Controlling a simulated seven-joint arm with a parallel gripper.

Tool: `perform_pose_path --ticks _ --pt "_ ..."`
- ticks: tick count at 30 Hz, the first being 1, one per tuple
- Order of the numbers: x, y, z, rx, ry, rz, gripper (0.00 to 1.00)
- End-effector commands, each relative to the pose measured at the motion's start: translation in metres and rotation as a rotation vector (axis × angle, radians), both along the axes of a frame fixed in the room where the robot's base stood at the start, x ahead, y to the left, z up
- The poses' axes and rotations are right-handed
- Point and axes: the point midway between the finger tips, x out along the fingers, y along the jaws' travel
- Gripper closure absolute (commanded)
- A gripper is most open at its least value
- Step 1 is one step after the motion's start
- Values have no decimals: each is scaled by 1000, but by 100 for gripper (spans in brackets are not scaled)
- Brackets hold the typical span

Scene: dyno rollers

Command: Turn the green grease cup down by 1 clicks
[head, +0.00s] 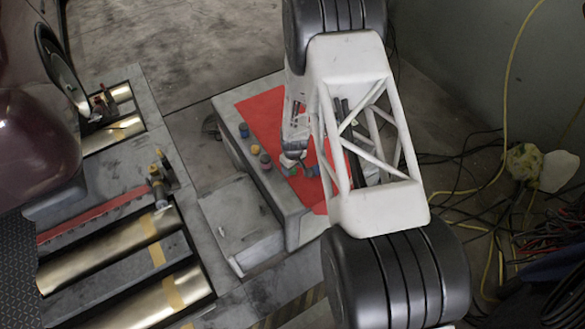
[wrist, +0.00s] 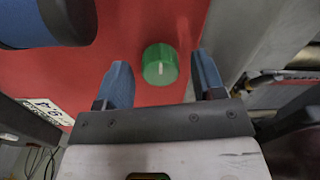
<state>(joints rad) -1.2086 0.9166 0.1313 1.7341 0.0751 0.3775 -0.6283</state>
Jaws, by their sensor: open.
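The green grease cup (wrist: 160,64) has a round knob top with a pale pointer line. It stands on a red panel (wrist: 185,20) in the wrist view. My gripper (wrist: 162,66) is open, with one blue finger on each side of the cup and a visible gap on both sides. In the wrist view the cup sits near the fingertips; I cannot tell the exact depth.
A large blue rounded thing (wrist: 45,18) fills the wrist view's upper left.

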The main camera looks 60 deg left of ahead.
Motion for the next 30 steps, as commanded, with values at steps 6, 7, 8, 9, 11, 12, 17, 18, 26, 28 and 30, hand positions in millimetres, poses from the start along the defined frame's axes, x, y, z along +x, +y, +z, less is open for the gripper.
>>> perform_pose_path --ticks 6,7,8,9,11,12,17,18,26,28,30 --pt "0 0 -6 1 0 0 37" --pt "0 0 -6 1 0 0 37" --pt "0 0 -6 1 0 0 37" --pt "0 0 -6 1 0 0 37" --pt "0 0 -6 1 0 0 37" --pt "0 0 -6 1 0 0 37" --pt "0 0 -6 0 0 0 48" --pt "0 0 -6 0 0 0 54" --pt "0 0 -6 0 0 0 86" --pt "0 0 -6 0 0 -2 86" --pt "0 0 -6 0 0 -7 86"
